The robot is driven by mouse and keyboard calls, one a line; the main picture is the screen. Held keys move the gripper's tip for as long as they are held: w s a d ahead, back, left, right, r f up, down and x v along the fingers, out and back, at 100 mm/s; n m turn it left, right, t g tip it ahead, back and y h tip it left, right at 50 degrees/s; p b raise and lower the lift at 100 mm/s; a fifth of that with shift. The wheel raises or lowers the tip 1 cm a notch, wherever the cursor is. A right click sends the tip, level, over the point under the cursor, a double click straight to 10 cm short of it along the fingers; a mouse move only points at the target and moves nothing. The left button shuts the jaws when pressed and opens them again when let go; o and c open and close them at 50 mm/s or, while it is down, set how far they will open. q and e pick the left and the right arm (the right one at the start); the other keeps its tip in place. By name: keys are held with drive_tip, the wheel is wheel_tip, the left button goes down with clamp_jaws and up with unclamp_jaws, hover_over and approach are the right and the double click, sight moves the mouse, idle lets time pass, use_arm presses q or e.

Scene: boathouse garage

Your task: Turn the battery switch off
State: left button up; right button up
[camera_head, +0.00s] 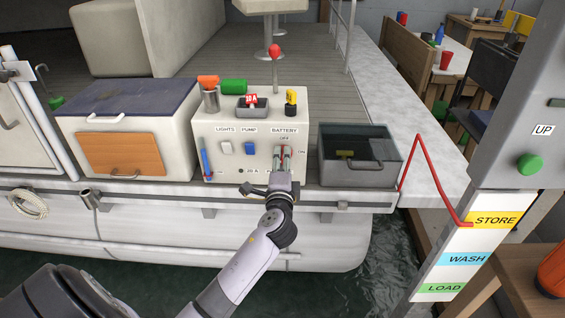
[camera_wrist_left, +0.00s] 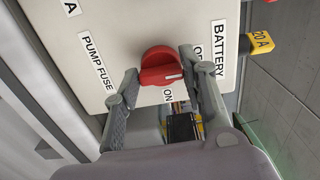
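The battery switch (camera_wrist_left: 160,62) is a red knob with a white mark, on the front of a cream console (camera_head: 215,165). In the left wrist view the OFF label is right of the knob and the ON label below it. The white mark is at the knob's lower right; I cannot tell exactly which label it points to. My left gripper (camera_head: 283,158) reaches up to the console. It has one finger on each side of the knob, and the knob fills the gap between the fingertips. The fingers hide part of the knob in the head view. My right gripper is not in view.
Blue PUMP (camera_head: 250,148) and pale LIGHTS (camera_head: 226,148) switches sit left of the battery switch. A red-tipped lever (camera_head: 275,52) rises behind. A grey bin (camera_head: 345,172) stands right of the console, a white cooler (camera_head: 80,135) left. Water lies below the boat's edge.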

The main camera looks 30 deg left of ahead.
use_arm(q)
drive_tip(key=o, duration=0.4)
drive_tip(key=shift+o, duration=0.2)
drive_tip(key=v, duration=1.2)
drive_tip(key=shift+a, duration=0.1)
